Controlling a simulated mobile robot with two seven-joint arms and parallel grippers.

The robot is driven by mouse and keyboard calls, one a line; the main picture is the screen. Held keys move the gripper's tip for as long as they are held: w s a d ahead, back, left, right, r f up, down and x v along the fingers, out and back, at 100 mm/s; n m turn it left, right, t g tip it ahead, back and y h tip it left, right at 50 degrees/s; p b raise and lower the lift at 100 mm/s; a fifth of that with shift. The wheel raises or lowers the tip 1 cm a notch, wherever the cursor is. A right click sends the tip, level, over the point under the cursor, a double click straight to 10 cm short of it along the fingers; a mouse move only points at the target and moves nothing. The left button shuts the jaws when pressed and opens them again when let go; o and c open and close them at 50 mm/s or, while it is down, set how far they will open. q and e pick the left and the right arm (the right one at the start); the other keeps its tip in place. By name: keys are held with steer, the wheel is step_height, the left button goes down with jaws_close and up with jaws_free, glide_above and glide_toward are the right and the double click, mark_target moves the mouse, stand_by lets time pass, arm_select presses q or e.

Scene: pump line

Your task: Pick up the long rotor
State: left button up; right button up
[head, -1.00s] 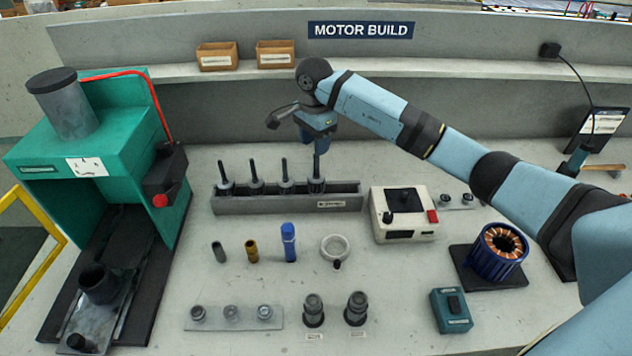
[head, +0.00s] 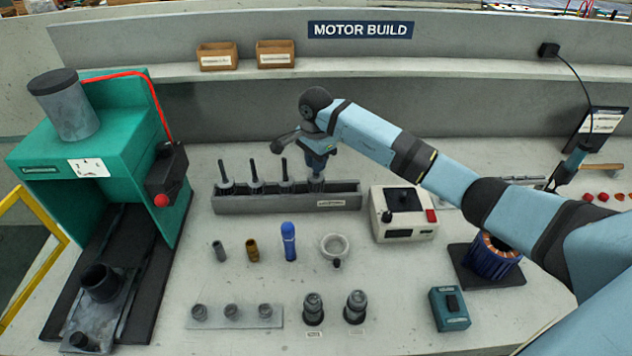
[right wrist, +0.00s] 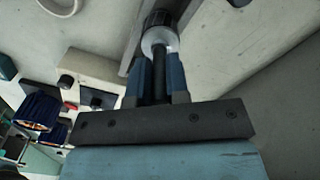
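A grey rack (head: 240,206) on the bench holds a row of upright rotors with dark shafts. My right gripper (head: 317,172) points down over the rotor at the rack's right end and hides most of its shaft. In the right wrist view, the blue fingers (right wrist: 161,82) lie on both sides of this rotor's dark shaft (right wrist: 159,85), with its pale collar (right wrist: 158,42) beyond the tips. I cannot tell whether the fingers press on the shaft. The rotor still stands in the rack. My left gripper is out of view.
Other rotors (head: 286,186) stand close to the left of the gripper. A white device (head: 403,214) is right of the rack. A green press (head: 95,140) is at the left.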

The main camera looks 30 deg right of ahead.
jaws_close()
steer(key=shift+r, duration=0.1)
steer(key=shift+r, duration=0.1)
steer(key=shift+w+r, duration=0.1)
steer(key=shift+r, duration=0.15)
step_height(320, 180, up, 19)
steer(key=b, duration=0.1)
steer(key=shift+r, duration=0.15)
